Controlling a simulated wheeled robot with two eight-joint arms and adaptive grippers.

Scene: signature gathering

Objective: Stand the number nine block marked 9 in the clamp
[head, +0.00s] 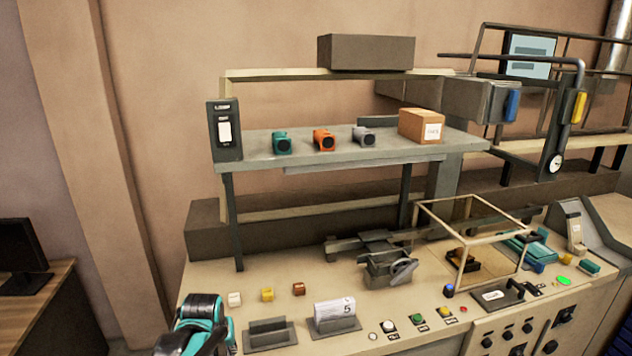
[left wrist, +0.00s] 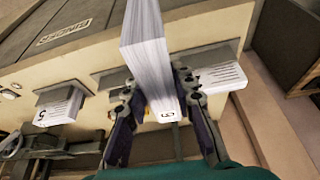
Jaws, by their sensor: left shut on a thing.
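My left gripper (left wrist: 158,84) is shut on a thick white block of pages (left wrist: 142,45), one finger on each side. A small mark on the block's near end reads as a 9, or a 6 the other way up. In the head view my left gripper (head: 204,318) is at the bottom left edge, and the held block cannot be made out there. The clamp (head: 388,268), a grey vise with a handle, stands on the bench right of the gripper; its jaws look empty. My right gripper is not in view.
A block marked 5 (head: 334,309) stands in a grey holder; the holder beside it (head: 268,335) looks empty. Another paper block (left wrist: 222,77) sits in a holder behind the gripper. Small coloured blocks (head: 267,294) lie behind. A framed cover (head: 470,225) stands right of the clamp.

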